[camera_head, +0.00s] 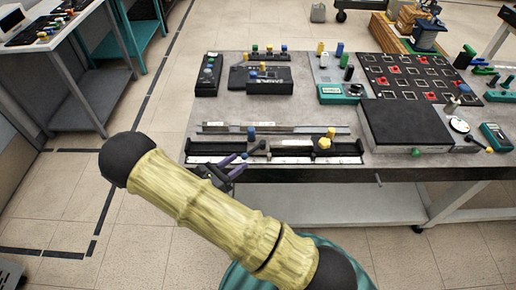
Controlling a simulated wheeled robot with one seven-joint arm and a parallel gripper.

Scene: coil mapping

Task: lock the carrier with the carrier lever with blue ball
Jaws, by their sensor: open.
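The carrier (259,150) is a small dark block on the long black rail (212,150) along the front edge of the workbench. The carrier lever with blue ball (251,134) stands on it, with the ball on top. My gripper (240,163), dark with purple fingers, is open at the bench's front edge. In the picture it is just below and left of the blue ball. Whether it touches the rail or carrier cannot be told. My arm hides part of the floor and the wrist region.
A yellow knob (324,143) and a yellow ball (331,132) sit farther right on the rail. Flat metal strips (292,129) lie behind it. A large black box (405,123) stands to the right. Black control boxes (269,80) stand at the back.

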